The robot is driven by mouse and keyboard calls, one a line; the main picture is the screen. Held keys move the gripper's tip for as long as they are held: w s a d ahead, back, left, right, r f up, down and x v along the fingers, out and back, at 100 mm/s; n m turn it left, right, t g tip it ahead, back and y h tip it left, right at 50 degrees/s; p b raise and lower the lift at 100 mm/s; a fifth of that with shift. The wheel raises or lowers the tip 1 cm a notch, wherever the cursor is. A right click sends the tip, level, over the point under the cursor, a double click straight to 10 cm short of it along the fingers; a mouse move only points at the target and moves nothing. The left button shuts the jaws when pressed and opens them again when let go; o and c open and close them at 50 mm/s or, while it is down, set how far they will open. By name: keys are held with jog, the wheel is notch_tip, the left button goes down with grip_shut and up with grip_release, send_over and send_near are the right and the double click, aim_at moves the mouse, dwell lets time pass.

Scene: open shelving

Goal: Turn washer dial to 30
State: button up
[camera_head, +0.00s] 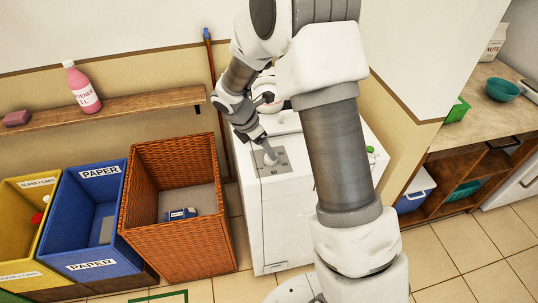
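The white washer (262,225) stands in the middle, partly hidden behind my arm. A grey control panel (272,172) lies on its top at the left side, with a light dial (270,158) on it. My gripper (266,149) points down at the panel, with its tips at or very close to the dial. I cannot tell whether the fingers touch or grip the dial, or whether they are open. Markings on the panel are too small to read, so the dial's setting cannot be told.
A wicker basket (186,245), a blue paper bin (62,238) and a yellow bin (14,235) stand left of the washer. A wall shelf (130,103) holds a pink bottle (83,90). A wooden counter (490,125) is at right. Tiled floor is free at lower right.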

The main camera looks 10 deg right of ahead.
jog(key=x, duration=0.5)
grip_shut()
dwell(0.4)
